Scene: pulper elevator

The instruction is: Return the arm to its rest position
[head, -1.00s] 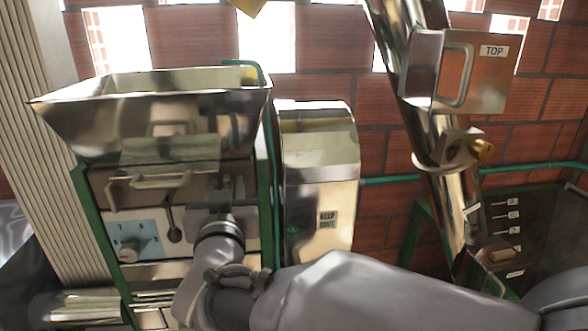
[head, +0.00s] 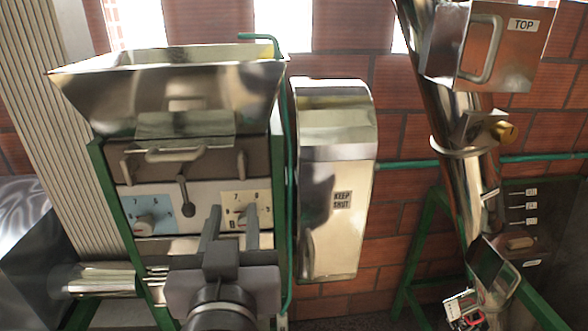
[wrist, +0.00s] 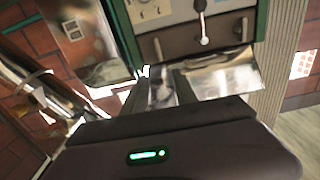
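My gripper (head: 233,222) is at the lower middle of the head view, its two grey fingers pointing up and away from me. The fingers stand apart with nothing seen between them. They are in front of the lower panel of the green-framed machine (head: 183,161); I cannot tell the exact gap. In the wrist view the dark gripper body (wrist: 180,150) fills the bottom, with a green light on it, and the fingers reach up toward the machine's metal chute (wrist: 222,75). My gripper hides part of the machine's lower front.
A steel hopper (head: 165,92) tops the machine. Below are a blue dial panel (head: 145,210), a yellow dial panel (head: 246,204) and a lever (head: 185,190). A steel housing labelled KEEP SHUT (head: 335,235) stands right of it. Farther right is a slanted steel tube (head: 450,110) with a TOP hatch (head: 507,45).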

